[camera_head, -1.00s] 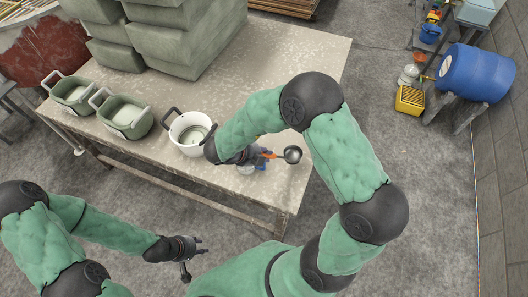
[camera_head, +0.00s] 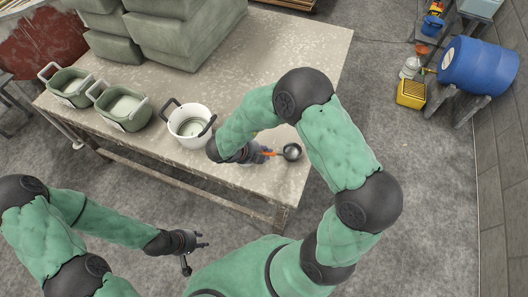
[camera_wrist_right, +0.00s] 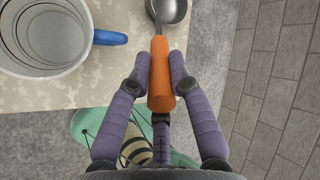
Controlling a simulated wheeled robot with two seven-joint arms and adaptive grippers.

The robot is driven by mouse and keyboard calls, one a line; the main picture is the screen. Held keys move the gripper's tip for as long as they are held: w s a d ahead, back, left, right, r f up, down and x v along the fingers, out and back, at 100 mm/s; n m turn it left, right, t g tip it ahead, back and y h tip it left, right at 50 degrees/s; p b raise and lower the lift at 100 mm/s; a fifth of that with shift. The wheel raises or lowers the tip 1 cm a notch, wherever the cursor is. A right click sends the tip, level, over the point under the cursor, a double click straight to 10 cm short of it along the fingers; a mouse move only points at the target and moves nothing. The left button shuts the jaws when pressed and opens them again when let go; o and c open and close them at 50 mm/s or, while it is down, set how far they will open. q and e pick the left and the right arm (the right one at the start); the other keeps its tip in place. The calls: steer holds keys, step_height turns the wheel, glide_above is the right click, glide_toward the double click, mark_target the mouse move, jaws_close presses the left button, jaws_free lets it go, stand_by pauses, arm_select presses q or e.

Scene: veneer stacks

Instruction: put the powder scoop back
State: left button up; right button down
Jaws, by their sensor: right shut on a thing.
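The powder scoop has a round metal bowl (camera_head: 291,152) and an orange handle; it also shows in the right wrist view (camera_wrist_right: 160,75). My right gripper (camera_head: 262,154) is shut on the orange handle, with its purple fingers on both sides of it in the right wrist view (camera_wrist_right: 160,82). The scoop is over the right front part of the table, its bowl pointing away from the gripper. My left gripper (camera_head: 195,252) is open and empty, over the floor in front of the table.
A round ribbed container (camera_wrist_right: 50,30) with a blue handle stands left of the scoop in the wrist view. A white pot (camera_head: 185,135) and green bins (camera_head: 122,107) stand on the table (camera_head: 240,75). Grey-green stacks (camera_head: 190,35) are behind. The table's right part is clear.

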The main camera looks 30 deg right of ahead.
steer(key=shift+f, duration=0.5)
steer(key=shift+c, duration=2.2)
jaws_free()
steer(key=p+v, duration=1)
steer(key=v, duration=0.2)
steer(key=shift+d, duration=0.1)
